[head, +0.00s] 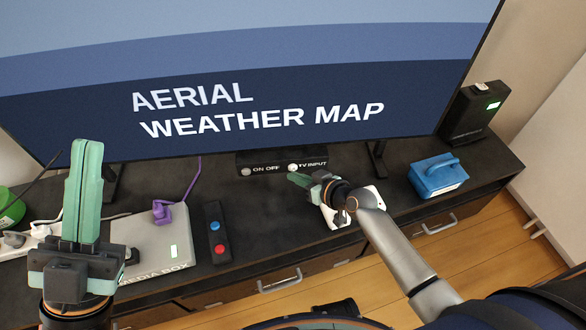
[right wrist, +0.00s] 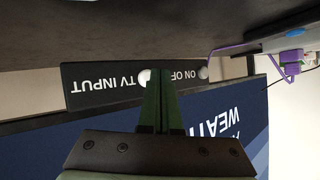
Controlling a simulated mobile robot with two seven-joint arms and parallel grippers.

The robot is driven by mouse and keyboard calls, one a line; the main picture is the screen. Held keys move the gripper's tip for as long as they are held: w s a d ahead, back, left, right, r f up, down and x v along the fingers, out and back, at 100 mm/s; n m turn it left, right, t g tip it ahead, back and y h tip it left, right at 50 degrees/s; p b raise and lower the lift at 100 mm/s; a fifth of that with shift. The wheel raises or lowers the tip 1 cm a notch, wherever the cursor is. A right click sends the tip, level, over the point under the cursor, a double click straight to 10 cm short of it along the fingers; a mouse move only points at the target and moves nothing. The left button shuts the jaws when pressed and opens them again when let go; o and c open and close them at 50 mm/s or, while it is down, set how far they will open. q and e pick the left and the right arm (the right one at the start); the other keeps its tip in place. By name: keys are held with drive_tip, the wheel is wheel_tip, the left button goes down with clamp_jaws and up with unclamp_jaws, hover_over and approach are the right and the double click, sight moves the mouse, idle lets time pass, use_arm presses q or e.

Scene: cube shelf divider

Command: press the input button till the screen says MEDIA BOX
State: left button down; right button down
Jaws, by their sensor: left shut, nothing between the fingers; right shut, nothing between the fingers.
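The TV screen (head: 250,70) shows AERIAL and WEATHER MAP in white letters on dark blue. Below it is a black panel (head: 268,158) with a button by ON OFF (head: 246,172) and the light round input button (head: 293,167) by TV INPUT. In the right wrist view the panel is upside down, and the input button (right wrist: 144,77) is partly covered by my fingers. My right gripper (head: 298,180) is shut and empty, its tips close to that button; I cannot tell whether they touch it. My left gripper (head: 86,150) is shut and empty, raised at the left.
A pale box lettered MEDIA BOX (head: 165,238) with a purple plug (head: 162,212) stands on the dark cabinet at the left. A black remote (head: 216,233) lies beside it. A blue box (head: 438,176) and a black device (head: 474,113) stand at the right.

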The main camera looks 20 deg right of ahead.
drive_tip(key=shift+w+d, duration=0.1)
drive_tip(key=shift+w, duration=0.4)
idle(0.9)
drive_tip(key=shift+s, duration=0.1)
drive_tip(key=shift+s+r, duration=0.1)
drive_tip(key=shift+s, duration=0.35)
drive_tip(key=shift+s+p, duration=0.3)
drive_tip(key=shift+p, duration=0.05)
drive_tip(key=shift+s+a+p, duration=0.25)
drive_tip(key=shift+s+p, duration=0.2)
drive_tip(key=shift+s, duration=0.45)
drive_tip(key=shift+s+a+p, duration=0.2)
drive_tip(key=shift+s+p, duration=0.2)
drive_tip(key=shift+s, duration=0.45)
drive_tip(key=shift+s+a, duration=0.15)
drive_tip(key=shift+s, duration=0.6)
